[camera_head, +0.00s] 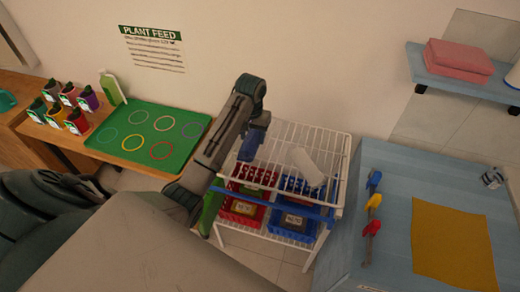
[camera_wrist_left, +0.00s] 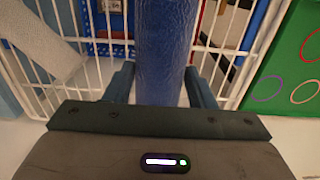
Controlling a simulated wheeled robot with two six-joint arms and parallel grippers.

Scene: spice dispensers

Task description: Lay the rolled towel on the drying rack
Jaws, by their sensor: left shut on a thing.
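My left gripper (camera_head: 258,125) is over the back left part of the white wire drying rack (camera_head: 285,131). It is shut on a dark blue rolled towel (camera_head: 250,146), which hangs down from the jaws. In the left wrist view the blue roll (camera_wrist_left: 166,40) runs away from the palm between the two fingers (camera_wrist_left: 160,86), with the rack's wires (camera_wrist_left: 98,45) beyond it. I cannot tell whether the roll touches the wires. A white roll (camera_head: 308,166) lies on the rack's top and also shows in the left wrist view (camera_wrist_left: 38,48). My right gripper is out of view.
Red (camera_head: 241,210) and blue (camera_head: 290,222) baskets sit below the rack's top. A green tray (camera_head: 150,140) with coloured rings is to the left. A blue table (camera_head: 385,215) with a yellow mat (camera_head: 455,247) stands close on the right. A wall shelf (camera_head: 450,80) holds folded pink cloth.

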